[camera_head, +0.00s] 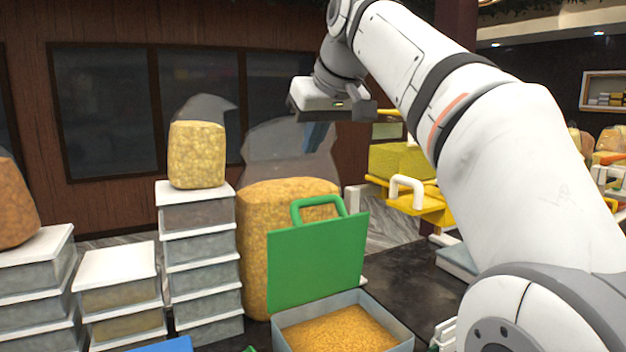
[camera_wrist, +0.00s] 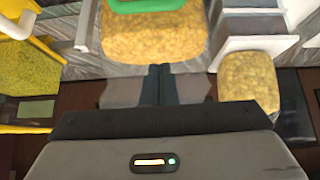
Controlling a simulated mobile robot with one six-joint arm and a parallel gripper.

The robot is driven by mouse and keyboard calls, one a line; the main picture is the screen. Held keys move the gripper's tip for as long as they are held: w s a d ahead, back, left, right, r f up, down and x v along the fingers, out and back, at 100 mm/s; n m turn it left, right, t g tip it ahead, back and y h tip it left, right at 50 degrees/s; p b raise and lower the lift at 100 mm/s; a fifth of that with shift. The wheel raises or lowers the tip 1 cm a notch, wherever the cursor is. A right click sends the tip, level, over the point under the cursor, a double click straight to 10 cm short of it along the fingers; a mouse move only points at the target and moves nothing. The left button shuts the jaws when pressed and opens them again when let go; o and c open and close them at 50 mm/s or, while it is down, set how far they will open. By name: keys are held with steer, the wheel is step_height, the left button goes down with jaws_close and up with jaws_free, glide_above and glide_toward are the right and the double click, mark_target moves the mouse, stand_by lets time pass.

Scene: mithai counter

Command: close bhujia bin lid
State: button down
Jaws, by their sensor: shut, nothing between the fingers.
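The bhujia bin (camera_head: 403,333) is a grey box filled with orange-yellow bhujia, at the bottom centre of the head view. Its green lid (camera_head: 317,265) stands open, raised steeply at the bin's back edge, with a green loop handle (camera_head: 318,208) on top. A bit of green also shows at the top edge of the wrist view (camera_wrist: 150,5). My gripper (camera_head: 318,138) is above and behind the lid, apart from it, pointing down. Its fingers are shut and empty, and they also show in the wrist view (camera_wrist: 160,80).
A large bag of yellow snack (camera_head: 258,240) stands behind the lid. Stacked lidded boxes (camera_head: 202,245) with a smaller bag (camera_head: 197,155) on top are to the left. A yellow bin with a white-handled lid (camera_head: 425,203) is to the right. Dark counter (camera_head: 410,275) shows between the bins.

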mark_target(311, 199)
steer(key=x, duration=0.6)
steer(key=p+x, duration=0.1)
steer(key=x, duration=0.2)
steer(key=shift+w+d+f, duration=0.15)
steer(key=shift+w+f, duration=0.05)
steer(key=shift+f, duration=0.2)
steer(key=s, duration=0.1)
steer(key=s+d, duration=0.1)
steer(key=s, duration=0.1)
steer(key=shift+s+d+f, duration=0.3)
steer(key=shift+d, duration=0.05)
steer(key=shift+f, duration=0.2)
steer(key=shift+s, duration=0.1)
steer(key=shift+a, duration=0.2)
